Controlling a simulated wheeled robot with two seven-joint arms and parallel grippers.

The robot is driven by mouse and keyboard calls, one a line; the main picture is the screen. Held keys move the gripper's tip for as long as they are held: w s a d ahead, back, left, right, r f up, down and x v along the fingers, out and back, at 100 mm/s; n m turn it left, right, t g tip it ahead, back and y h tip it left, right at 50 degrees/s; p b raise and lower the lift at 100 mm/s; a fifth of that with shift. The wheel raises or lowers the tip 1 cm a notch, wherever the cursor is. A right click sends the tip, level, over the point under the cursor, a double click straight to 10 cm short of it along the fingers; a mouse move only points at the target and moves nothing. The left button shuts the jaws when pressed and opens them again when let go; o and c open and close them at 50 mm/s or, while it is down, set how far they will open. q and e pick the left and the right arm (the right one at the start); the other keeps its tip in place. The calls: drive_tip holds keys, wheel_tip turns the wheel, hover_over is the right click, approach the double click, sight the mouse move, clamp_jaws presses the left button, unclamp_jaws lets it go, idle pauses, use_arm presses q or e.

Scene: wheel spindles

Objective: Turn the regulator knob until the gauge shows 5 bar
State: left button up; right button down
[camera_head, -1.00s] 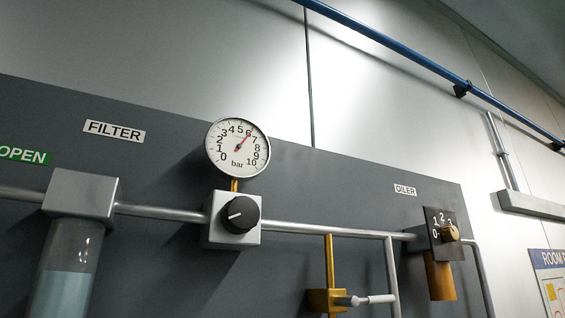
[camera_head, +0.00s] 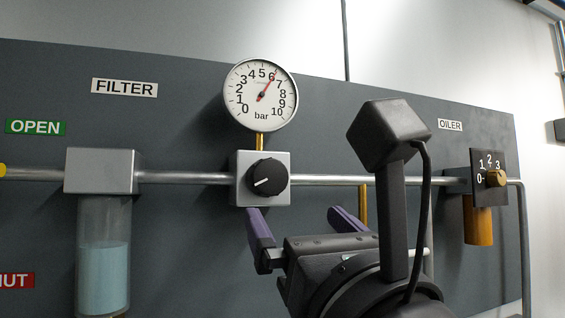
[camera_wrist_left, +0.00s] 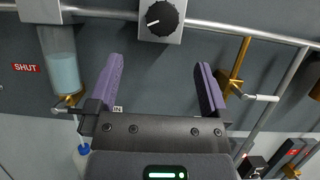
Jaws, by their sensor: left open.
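The round white gauge (camera_head: 261,110) is above the regulator; its red needle points just past 6 bar. The black regulator knob (camera_head: 268,178) sits on a grey block (camera_head: 242,194) below it, and its white mark points to the lower left. The knob also shows at the top of the left wrist view (camera_wrist_left: 162,17). My left gripper (camera_head: 298,215) is open, with purple fingers spread and nothing between them. In the head view it is below and right of the knob, apart from it. The wrist view shows the knob beyond the fingertips, roughly centred between them. My right gripper is not in view.
A filter (camera_head: 104,265) hangs on the pipe at left. At right is the oiler (camera_head: 478,222) with its dial (camera_head: 495,179). A brass valve with a grey lever (camera_wrist_left: 262,98) is right of my fingers in the wrist view. The pipe (camera_head: 330,180) runs sideways past the knob.

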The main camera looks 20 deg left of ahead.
sight(271, 183)
use_arm(q)
drive_tip(key=p+x, duration=0.5)
drive_tip(key=x, duration=0.5)
drive_tip(key=shift+w+d+f, duration=0.1)
drive_tip(key=shift+d, duration=0.05)
drive_tip(key=shift+f, duration=0.1)
drive_tip(key=shift+c, duration=0.3)
drive_tip(key=c, duration=1.2)
